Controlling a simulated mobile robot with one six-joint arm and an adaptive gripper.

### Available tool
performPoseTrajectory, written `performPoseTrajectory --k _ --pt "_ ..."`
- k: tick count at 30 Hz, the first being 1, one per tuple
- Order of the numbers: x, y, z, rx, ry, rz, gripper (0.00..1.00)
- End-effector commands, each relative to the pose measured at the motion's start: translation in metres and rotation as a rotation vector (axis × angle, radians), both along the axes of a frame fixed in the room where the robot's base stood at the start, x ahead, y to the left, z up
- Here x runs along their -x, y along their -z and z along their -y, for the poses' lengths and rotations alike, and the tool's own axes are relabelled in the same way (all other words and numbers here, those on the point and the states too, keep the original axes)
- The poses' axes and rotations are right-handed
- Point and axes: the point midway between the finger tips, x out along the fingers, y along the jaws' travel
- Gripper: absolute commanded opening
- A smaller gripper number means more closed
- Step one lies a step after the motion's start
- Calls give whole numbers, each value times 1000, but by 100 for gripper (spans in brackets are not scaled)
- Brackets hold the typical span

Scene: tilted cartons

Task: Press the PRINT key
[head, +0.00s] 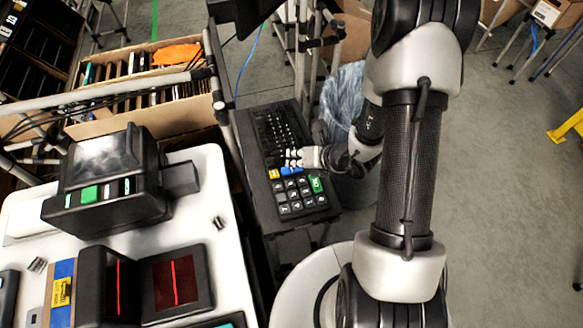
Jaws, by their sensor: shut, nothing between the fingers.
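A black keyboard unit (263,140) lies on a dark stand in the middle of the head view. Its near end has a block of dark keys with white legends (297,196), a green key (317,184), a yellow key (274,174) and a blue key (291,170). My gripper (289,158) is shut and empty, its tips over the keyboard just beyond the blue key. I cannot tell whether the tips touch a key. A printer-like device (110,205) on the white table at left has a green button (90,193). I cannot read PRINT on any key.
The white table (210,165) also bears a black scanner with red lines (172,282). A carton of upright items (145,90) stands behind. A bin with a clear liner (343,95) is right of the keyboard. Grey floor (500,180) is open at right.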

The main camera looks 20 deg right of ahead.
Motion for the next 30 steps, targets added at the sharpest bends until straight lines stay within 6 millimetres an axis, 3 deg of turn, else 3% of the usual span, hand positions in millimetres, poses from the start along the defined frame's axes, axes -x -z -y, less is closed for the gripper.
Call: performPoseTrajectory --k 30 --pt "0 9 0 0 0 0 0"
